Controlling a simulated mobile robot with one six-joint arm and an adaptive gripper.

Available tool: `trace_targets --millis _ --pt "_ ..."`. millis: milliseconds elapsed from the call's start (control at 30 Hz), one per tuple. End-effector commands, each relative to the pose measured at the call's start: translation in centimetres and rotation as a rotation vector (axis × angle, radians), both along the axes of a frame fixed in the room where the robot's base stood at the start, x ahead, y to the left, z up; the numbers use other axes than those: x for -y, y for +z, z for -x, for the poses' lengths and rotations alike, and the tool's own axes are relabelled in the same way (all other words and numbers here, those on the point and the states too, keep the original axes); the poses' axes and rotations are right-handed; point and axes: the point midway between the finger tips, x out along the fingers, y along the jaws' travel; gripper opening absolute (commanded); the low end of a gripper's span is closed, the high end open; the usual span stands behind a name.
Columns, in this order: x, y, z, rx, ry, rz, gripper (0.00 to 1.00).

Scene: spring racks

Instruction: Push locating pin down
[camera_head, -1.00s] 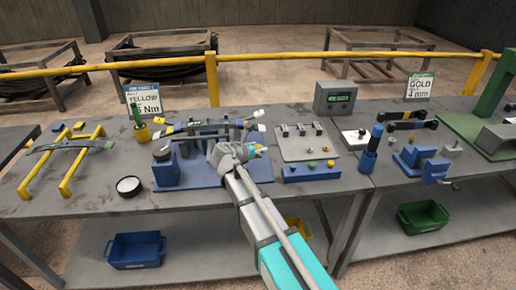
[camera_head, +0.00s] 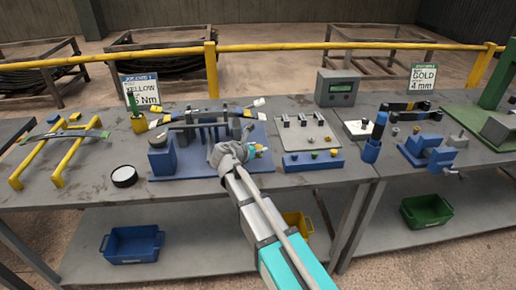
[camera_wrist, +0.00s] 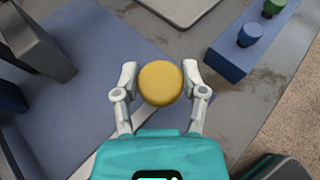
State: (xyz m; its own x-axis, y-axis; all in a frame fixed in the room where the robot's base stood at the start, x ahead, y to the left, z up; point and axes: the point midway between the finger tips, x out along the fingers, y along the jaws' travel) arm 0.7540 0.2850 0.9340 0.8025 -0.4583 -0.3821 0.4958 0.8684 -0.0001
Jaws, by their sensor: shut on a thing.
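My gripper (camera_wrist: 160,85) has its two fingers on either side of a yellow round-headed piece (camera_wrist: 160,82) and is shut on it. The piece is seen from above in the wrist view, so its shaft and lower end are hidden. In the head view my gripper (camera_head: 256,151) is over the right front part of the blue base plate (camera_head: 195,167). The plate carries an upright fixture (camera_head: 205,134) with a dark leaf spring across it. I cannot tell which part is the locating pin.
A blue block (camera_head: 313,164) with small coloured knobs stands right of the plate; the wrist view shows a blue knob (camera_wrist: 250,34) and a green knob (camera_wrist: 274,7) on it. A grey plate (camera_head: 303,134) with clamps lies behind. A round white-topped container (camera_head: 124,176) stands left.

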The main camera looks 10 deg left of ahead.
Motion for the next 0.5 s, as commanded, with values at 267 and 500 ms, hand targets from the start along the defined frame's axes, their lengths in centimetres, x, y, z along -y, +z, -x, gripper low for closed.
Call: trace_targets --millis 267,500 --pt "0.0 -2.7 0.1 -0.002 -0.001 -0.002 0.00" --pt "0.0 -3.0 0.1 -0.004 -0.003 -0.005 0.00"
